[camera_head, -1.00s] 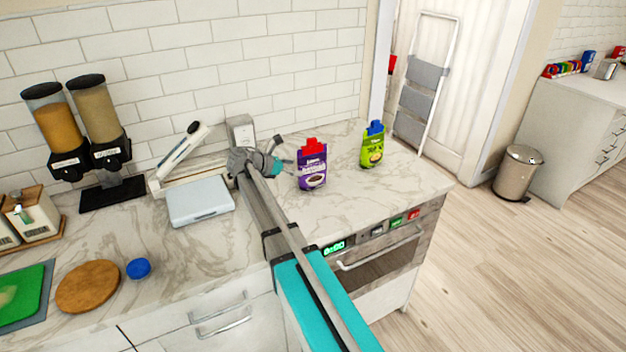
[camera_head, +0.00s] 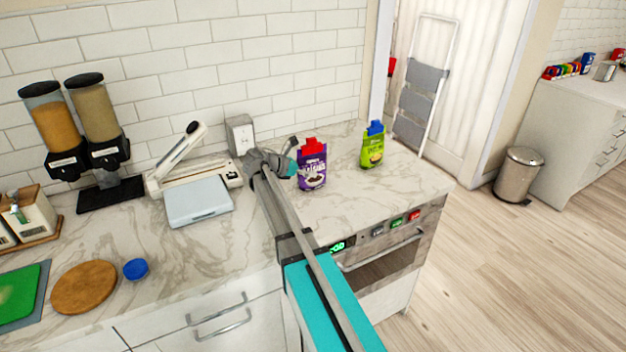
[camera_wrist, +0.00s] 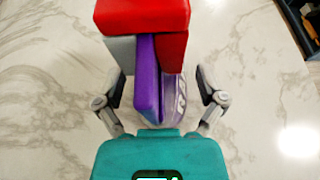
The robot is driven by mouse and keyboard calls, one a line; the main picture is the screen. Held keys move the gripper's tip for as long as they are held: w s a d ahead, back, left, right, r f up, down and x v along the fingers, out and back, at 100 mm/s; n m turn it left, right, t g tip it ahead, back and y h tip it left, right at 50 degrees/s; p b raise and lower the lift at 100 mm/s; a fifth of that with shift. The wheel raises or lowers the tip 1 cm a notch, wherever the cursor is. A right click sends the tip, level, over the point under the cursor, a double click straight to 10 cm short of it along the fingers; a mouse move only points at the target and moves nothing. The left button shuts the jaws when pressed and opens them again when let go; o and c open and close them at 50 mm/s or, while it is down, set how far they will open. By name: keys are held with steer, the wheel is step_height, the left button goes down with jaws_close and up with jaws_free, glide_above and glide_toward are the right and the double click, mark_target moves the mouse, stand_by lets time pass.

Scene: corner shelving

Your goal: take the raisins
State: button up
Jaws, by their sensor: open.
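The raisins are a purple pouch (camera_head: 312,172) with a red cap, upright on the marble counter near the oven in the head view. In the wrist view the purple pouch (camera_wrist: 147,85) and its red cap fill the upper middle. My gripper (camera_wrist: 160,90) is open, with one finger on each side of the pouch; I cannot tell whether either finger touches it. In the head view my gripper (camera_head: 295,161) is at the pouch's left side, partly hidden by my arm.
A green pouch (camera_head: 373,147) with a blue cap stands to the right of the raisins. A pale flat scale (camera_head: 198,201) and a white sealer-like device (camera_head: 190,172) lie left of my arm. The counter's right front corner is clear.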

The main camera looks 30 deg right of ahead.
mark_target(308, 160)
stand_by(0.4)
jaws_close()
stand_by(0.4)
steer(key=shift+r, duration=0.15)
step_height(308, 160, up, 3)
steer(key=p, duration=0.3)
steer(key=s+r+p, duration=0.9)
steer(key=s+p, duration=0.1)
steer(key=s, duration=0.4)
steer(key=shift+d+r, duration=0.4)
steer(key=shift+d, duration=0.05)
